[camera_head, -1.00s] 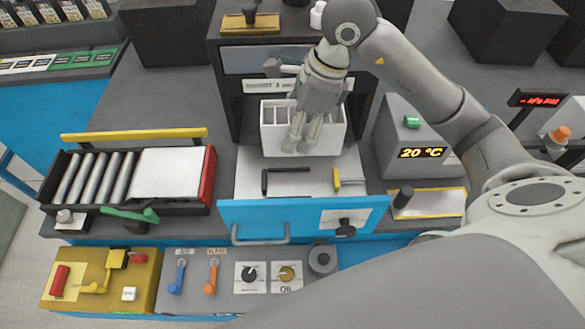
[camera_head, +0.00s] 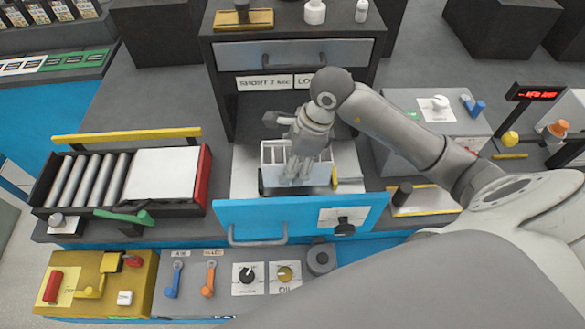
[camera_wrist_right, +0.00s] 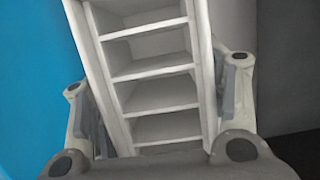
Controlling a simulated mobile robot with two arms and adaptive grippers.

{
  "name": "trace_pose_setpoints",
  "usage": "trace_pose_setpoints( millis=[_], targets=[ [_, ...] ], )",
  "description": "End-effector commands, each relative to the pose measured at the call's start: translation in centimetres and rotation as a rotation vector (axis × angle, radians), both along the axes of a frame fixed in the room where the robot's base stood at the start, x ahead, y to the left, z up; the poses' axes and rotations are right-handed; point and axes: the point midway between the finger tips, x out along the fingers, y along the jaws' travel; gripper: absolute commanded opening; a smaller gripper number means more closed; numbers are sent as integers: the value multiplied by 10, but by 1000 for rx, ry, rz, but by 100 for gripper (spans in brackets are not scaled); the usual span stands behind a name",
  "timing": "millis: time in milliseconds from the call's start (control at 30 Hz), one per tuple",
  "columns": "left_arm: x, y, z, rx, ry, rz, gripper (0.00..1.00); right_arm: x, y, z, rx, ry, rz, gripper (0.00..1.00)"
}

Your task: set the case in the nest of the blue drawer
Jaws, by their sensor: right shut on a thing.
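The white case (camera_head: 267,182), an open box with several compartments, is over the open blue drawer (camera_head: 265,212), close to its floor. I cannot tell whether it touches the floor. My right gripper (camera_head: 296,174) is shut on the case and hides part of it. In the right wrist view the case (camera_wrist_right: 153,75) lies between the two fingers, its compartments empty where visible. In the drawer, a black corner piece (camera_head: 261,184) shows at the case's left and a yellow piece (camera_head: 335,178) at its right; the rest of the nest is hidden. My left gripper is not in view.
A dark cabinet (camera_head: 222,90) with a closed grey drawer stands behind the blue drawer. A roller tray (camera_head: 205,185) with a yellow bar behind it is at the left. A black post (camera_head: 402,193) stands at the right. Levers and knobs line the front panel (camera_head: 225,292).

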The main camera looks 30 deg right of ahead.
Motion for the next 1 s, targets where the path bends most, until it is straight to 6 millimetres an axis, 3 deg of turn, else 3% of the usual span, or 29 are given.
trace_pose_setpoints(
  millis=[333,633,667,833,1000],
  targets=[
    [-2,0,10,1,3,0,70,0,0,-37,1,1,-2,30],
    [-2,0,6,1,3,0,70,0,0,-41,-1,-2,0,30],
    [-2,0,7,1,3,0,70,0,0,-40,-1,0,0,68],
    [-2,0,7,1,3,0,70,0,0,-40,-1,0,0,90],
    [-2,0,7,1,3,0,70,0,0,-40,-1,0,0,91]
  ],
)
